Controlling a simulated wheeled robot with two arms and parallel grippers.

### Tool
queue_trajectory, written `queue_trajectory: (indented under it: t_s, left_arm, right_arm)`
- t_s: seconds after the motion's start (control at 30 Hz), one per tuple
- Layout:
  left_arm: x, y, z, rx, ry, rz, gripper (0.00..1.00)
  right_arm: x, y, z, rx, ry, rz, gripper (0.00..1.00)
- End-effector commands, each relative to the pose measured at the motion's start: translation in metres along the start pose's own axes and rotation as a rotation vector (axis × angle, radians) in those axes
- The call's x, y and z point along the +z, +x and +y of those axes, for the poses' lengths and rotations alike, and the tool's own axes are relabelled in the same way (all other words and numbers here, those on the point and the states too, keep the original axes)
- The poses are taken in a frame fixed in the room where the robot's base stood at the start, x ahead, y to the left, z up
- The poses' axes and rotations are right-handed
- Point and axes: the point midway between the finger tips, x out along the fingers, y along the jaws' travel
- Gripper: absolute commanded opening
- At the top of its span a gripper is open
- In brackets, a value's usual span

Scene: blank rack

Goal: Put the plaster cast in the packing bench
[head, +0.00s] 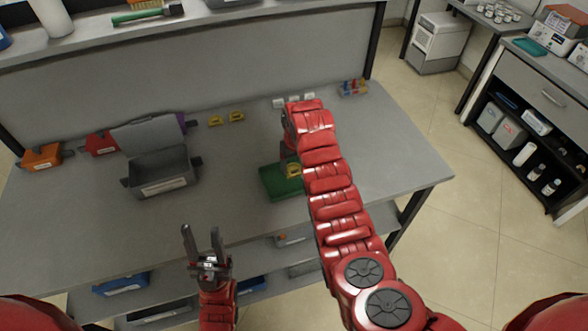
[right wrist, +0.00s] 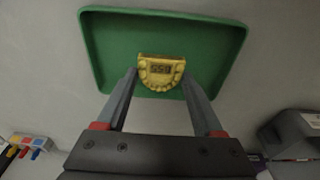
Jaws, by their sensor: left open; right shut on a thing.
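The plaster cast, a yellow dental arch with a dark number label, shows in the right wrist view (right wrist: 161,72) and partly in the head view (head: 293,171). My right gripper (right wrist: 160,76) is shut on it, one finger at each side. The cast is over the green tray (right wrist: 220,45); I cannot tell whether it touches the tray. The tray lies on the grey bench (head: 380,145) in the head view, partly hidden by my right arm.
Two similar yellow pieces (head: 226,118) stand at the back of the bench. A grey bin (head: 163,175), red and orange bins (head: 40,157) stand on the left. A small rack with coloured items (head: 353,88) is at the back right. The bench's right side is clear.

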Motion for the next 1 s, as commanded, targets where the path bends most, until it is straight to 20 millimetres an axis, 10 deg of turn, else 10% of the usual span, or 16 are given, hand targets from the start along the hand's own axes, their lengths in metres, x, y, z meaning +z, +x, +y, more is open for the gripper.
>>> queue_trajectory:
  t_s: [0.63,0.67,0.8,1.0]
  left_arm:
    - [-0.002,0.014,-0.001,0.0,0.0,0.0,0.47]
    - [-0.003,0.015,-0.001,0.0,0.0,0.0,0.47]
    - [-0.003,0.015,-0.001,0.0,0.0,0.0,0.47]
    - [-0.003,0.015,-0.001,0.0,0.0,0.0,0.47]
  right_arm:
    - [0.006,0.031,0.0,0.0,0.001,-0.002,0.11]
    - [0.005,0.03,-0.001,0.0,0.0,-0.002,0.72]
    - [0.005,0.029,-0.001,0.0,0.001,-0.002,0.98]
    - [0.005,0.029,-0.001,0.0,0.001,-0.002,0.98]
